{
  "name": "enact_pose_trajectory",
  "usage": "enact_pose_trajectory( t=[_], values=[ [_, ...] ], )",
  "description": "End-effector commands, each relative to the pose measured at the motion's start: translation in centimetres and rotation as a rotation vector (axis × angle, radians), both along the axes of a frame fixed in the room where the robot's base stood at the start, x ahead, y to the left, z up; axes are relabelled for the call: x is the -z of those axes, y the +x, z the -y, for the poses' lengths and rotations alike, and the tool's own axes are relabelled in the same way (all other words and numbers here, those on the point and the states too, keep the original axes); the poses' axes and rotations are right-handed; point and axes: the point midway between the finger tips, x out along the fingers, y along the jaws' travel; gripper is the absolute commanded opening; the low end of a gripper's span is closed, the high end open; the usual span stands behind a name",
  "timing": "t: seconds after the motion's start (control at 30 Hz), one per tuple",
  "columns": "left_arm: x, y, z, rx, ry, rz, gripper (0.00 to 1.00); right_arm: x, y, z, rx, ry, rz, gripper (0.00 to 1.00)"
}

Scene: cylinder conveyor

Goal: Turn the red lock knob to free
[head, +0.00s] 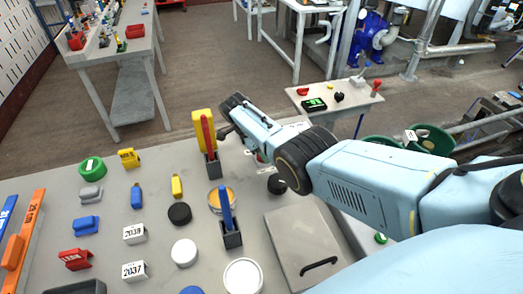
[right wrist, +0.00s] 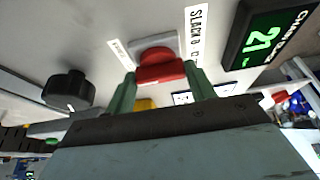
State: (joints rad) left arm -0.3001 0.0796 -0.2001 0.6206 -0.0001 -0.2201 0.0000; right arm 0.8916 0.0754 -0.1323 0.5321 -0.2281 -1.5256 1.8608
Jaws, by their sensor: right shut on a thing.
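The red lock knob (right wrist: 160,66) sits on a pale square base on a light panel, between printed labels, in the right wrist view. My right gripper (right wrist: 160,76) has its green fingers on either side of the knob and is shut on it. In the head view my right arm reaches in from the right over the table and hides most of the knob and the fingers. I cannot read the knob's turn angle. My left gripper is in neither view.
A black knob (right wrist: 69,90) stands left of the red knob, and a green-lit display (right wrist: 262,38) lies to its right. A grey lidded box (head: 307,243) and upright yellow and red pieces (head: 204,130) stand near my arm. Several small parts cover the table's left.

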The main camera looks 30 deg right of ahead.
Motion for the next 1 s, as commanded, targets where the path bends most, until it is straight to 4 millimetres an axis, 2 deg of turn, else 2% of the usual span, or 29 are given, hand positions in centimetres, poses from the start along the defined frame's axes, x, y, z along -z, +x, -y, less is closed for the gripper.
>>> enact_pose_trajectory(
  t=[0.2, 0.23, 0.4, 0.77, 0.87, 1.0],
  values=[
    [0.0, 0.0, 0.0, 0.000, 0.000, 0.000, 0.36, 0.0, 0.0, 0.1, 0.005, -0.002, 0.000, 0.32],
    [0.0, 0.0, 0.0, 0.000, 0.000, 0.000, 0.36, 0.0, 0.0, 0.2, 0.005, -0.002, 0.000, 0.56],
    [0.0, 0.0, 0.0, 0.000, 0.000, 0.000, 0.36, 0.0, 0.0, 0.1, 0.003, -0.001, 0.000, 0.76],
    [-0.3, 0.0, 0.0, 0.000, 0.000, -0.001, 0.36, -0.7, 0.1, -0.2, 0.001, 0.001, 0.002, 0.76],
    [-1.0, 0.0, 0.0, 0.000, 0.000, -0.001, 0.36, -2.0, 0.3, -0.7, 0.000, 0.001, 0.004, 0.76],
    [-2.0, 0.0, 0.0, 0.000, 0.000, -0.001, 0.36, -4.9, 0.6, -1.8, -0.001, 0.000, 0.005, 0.76]
  ],
)
